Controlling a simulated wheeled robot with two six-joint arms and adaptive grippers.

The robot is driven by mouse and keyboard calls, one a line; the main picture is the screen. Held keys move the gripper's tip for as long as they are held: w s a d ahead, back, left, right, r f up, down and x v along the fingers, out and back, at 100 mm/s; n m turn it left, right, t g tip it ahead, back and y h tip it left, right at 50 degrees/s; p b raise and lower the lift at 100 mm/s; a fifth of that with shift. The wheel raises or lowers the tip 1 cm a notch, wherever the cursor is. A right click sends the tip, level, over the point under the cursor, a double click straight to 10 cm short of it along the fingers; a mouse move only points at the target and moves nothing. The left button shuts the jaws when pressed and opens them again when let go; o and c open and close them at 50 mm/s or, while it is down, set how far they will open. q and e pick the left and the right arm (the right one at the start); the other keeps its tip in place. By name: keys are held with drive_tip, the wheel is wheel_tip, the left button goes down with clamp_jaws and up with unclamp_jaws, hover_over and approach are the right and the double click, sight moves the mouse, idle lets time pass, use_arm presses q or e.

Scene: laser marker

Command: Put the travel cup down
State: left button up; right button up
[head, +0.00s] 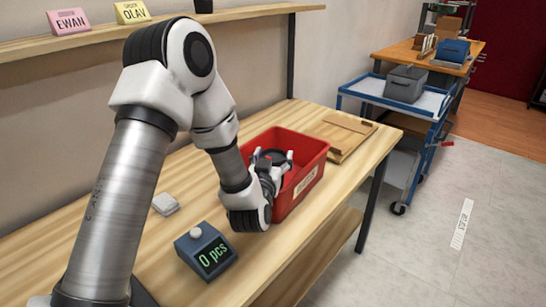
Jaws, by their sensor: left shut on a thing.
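The travel cup (272,157) looks dark and shows only in part, between the fingers of my left gripper. My left gripper (277,163) is shut on it, with the fingers reaching over the near left side of a red crate (312,158). The gripper and wrist hide most of the cup. I cannot tell whether the cup touches the crate's floor. My right gripper is not in view.
A counter box (205,252) reading "0 pcs" and a small white block (165,203) are on the wooden table (165,270). A wooden board (350,130) lies behind the crate. A blue cart (425,108) with a grey box (405,84) stands beyond.

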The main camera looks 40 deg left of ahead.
use_arm(q)
drive_tip(key=shift+f+b, duration=0.3)
drive_tip(key=shift+f, duration=0.2)
drive_tip(key=o, duration=0.7)
drive_tip(key=shift+f, duration=0.1)
drive_tip(key=shift+o, duration=0.2)
